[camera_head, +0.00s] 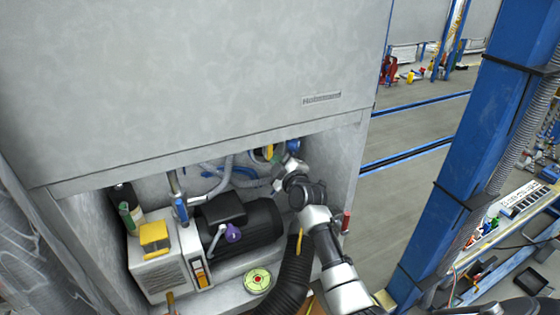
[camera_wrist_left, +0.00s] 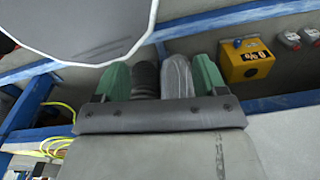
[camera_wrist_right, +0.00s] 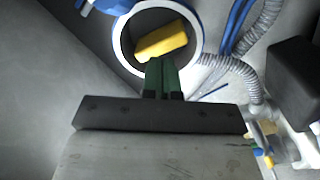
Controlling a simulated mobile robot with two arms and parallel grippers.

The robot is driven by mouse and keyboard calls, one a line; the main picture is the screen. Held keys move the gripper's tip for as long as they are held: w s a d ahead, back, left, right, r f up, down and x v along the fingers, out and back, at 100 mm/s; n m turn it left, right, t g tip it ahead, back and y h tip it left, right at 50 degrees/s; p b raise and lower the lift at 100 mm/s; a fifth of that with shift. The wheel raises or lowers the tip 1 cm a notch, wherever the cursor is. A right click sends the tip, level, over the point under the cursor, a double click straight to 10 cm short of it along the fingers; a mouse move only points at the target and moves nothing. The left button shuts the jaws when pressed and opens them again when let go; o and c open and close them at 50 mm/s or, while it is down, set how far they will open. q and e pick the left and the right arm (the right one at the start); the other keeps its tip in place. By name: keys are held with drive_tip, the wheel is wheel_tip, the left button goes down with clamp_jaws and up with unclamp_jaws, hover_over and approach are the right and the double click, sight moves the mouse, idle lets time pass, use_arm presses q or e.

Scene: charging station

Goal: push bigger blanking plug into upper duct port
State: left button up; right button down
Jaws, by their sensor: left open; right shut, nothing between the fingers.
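The duct port is a round opening with a white rim and blue outer edge (camera_wrist_right: 199,36) in the right wrist view. A yellow block (camera_wrist_right: 162,40), apparently the blanking plug, sits inside the rim; it also shows as a small yellow patch (camera_head: 268,152) at the back of the cabinet. How deep it sits cannot be told. My right gripper (camera_wrist_right: 162,64) is shut and empty, its green fingertips at the block's lower edge; contact is unclear. In the head view it (camera_head: 280,168) partly covers the port area. My left gripper (camera_wrist_left: 163,78) is open, seen only in its wrist view.
The cabinet recess holds a black motor (camera_head: 258,225) with a purple knob (camera_head: 233,233), a grey unit (camera_head: 158,275) with a yellow box (camera_head: 155,239), and a green-yellow disc (camera_head: 258,280). A black corrugated hose (camera_head: 291,275) runs beside my right arm. The cabinet's side wall is close on the right.

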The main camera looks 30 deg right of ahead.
drive_tip(key=s+b, duration=0.2)
drive_tip(key=s, duration=0.8)
drive_tip(key=shift+s+a, duration=0.3)
drive_tip(key=s+a+f+m+g+y, duration=0.25)
drive_tip(key=s+a+f+g, duration=0.6)
drive_tip(key=s+f, duration=0.45)
drive_tip(key=s+a+f+m+g+h, duration=0.1)
drive_tip(key=s+a+m+g, duration=0.15)
drive_tip(key=s, duration=0.65)
drive_tip(key=s+a+f+m+g, duration=0.1)
drive_tip(key=s+m+g, duration=0.2)
drive_tip(key=s, duration=0.6)
wheel_tip(320, 180, down, 26)
drive_tip(key=g, duration=0.2)
drive_tip(key=s+d+f+g, duration=0.1)
drive_tip(key=s+d+f, duration=0.1)
drive_tip(key=s+f, duration=1.5)
drive_tip(key=shift+s+d+f+b, duration=0.2)
drive_tip(key=shift+d+b, duration=0.15)
drive_tip(key=shift+b, duration=0.1)
